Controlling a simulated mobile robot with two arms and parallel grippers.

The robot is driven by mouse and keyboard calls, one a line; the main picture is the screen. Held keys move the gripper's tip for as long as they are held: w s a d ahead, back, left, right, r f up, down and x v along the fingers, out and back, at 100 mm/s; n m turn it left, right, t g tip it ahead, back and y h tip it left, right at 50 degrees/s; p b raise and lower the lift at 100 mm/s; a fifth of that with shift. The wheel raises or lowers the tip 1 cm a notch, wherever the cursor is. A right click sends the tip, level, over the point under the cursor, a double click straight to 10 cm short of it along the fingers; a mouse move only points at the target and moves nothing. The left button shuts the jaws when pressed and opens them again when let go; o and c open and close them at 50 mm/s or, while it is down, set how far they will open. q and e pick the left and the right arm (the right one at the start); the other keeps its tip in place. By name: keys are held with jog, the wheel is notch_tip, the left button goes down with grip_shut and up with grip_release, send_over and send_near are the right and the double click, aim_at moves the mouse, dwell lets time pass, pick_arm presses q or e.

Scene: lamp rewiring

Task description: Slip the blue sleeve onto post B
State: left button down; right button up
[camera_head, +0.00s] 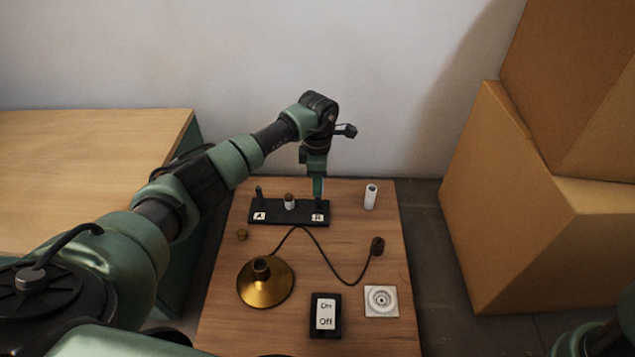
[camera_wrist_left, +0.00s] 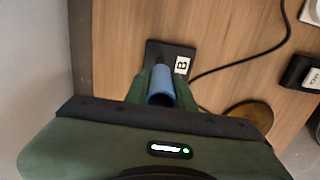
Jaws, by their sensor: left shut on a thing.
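My left gripper (camera_head: 318,196) points down over the B end of the black post base (camera_head: 270,215). It is shut on the blue sleeve (camera_wrist_left: 162,83), which shows between the fingers in the wrist view. The sleeve's open end faces the camera. The label B (camera_wrist_left: 182,65) lies just beside the sleeve on the base. Post B itself is hidden by the gripper and sleeve, so I cannot tell whether the sleeve is around it or above it. Post A (camera_head: 259,192) stands bare at the base's left end. My right gripper is not in view.
A white cylinder (camera_head: 370,197) stands right of the base, and a small brown-topped white piece (camera_head: 289,202) stands on its middle. In front are a brass lamp base (camera_head: 266,286), a cord, an On/Off switch (camera_head: 325,330) and a white square plate (camera_head: 381,312). Cardboard boxes (camera_head: 535,200) stand right.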

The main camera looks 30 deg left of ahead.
aim_at(318, 207)
pick_arm(q)
jog(key=shift+f+b, duration=1.5)
jog(key=shift+f, duration=0.45)
jog(key=shift+f+b, duration=0.55)
jog(key=shift+f, duration=0.4)
jog(key=shift+r, duration=0.1)
jog(key=shift+f, duration=0.2)
jog(key=c, duration=1.1)
grip_release()
jog(key=shift+r, duration=0.1)
